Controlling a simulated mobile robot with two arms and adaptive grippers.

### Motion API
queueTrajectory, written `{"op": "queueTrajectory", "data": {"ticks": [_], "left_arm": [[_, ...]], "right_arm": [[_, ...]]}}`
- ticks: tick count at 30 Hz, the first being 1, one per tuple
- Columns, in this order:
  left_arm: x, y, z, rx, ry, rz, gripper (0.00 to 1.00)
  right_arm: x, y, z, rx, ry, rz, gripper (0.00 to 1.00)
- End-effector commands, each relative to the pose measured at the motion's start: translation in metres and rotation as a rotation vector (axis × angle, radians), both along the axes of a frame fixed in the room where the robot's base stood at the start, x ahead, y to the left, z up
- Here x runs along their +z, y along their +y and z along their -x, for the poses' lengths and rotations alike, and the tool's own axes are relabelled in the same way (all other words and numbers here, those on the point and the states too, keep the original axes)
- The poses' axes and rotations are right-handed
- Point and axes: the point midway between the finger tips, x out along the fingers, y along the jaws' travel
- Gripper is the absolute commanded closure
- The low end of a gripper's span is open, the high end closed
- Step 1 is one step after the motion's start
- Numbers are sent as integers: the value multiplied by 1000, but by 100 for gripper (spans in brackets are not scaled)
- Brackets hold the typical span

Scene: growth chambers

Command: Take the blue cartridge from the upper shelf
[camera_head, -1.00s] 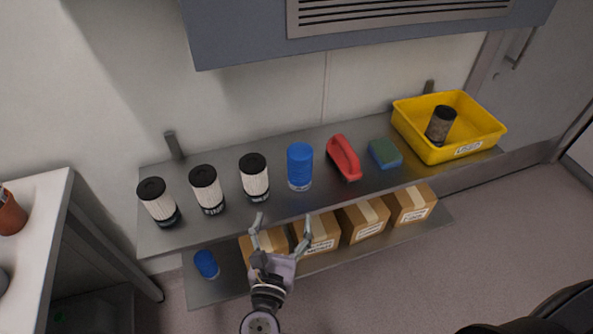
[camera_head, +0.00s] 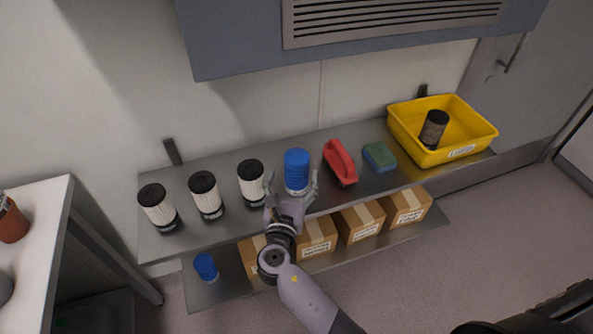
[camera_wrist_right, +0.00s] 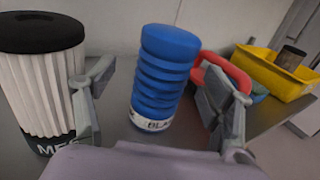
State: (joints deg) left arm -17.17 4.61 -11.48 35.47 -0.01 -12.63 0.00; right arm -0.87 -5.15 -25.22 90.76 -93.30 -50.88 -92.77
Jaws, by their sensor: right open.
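The blue cartridge (camera_head: 297,170) stands upright on the upper shelf (camera_head: 230,229), between a white filter and a red-handled brush. In the right wrist view the cartridge (camera_wrist_right: 164,75) is ribbed, with a label low on it that is partly readable. My right gripper (camera_head: 292,184) is open at the cartridge's front. In the right wrist view its two fingers (camera_wrist_right: 160,100) are spread to either side of the cartridge, with gaps between; I cannot tell how far it reaches between them. My left gripper is not in view.
Several white filters with black caps (camera_head: 205,193) stand to the left; the nearest (camera_wrist_right: 40,80) is close beside a finger. The red brush (camera_head: 340,163), a sponge (camera_head: 379,156) and a yellow bin (camera_head: 408,141) are to the right. Cardboard boxes (camera_head: 360,222) and another blue cylinder (camera_head: 205,266) sit below.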

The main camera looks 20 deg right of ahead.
Motion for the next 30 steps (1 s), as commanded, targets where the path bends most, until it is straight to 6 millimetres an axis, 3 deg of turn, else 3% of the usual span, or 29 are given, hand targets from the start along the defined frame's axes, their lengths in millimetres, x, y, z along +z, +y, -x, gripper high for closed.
{"op": "queueTrajectory", "data": {"ticks": [7,16,30], "left_arm": [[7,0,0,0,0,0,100],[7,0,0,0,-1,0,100],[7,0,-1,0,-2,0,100]], "right_arm": [[-1,-20,-30,0,0,2,24],[-2,-22,-35,1,1,0,24],[-2,-22,-35,1,1,0,55]]}}
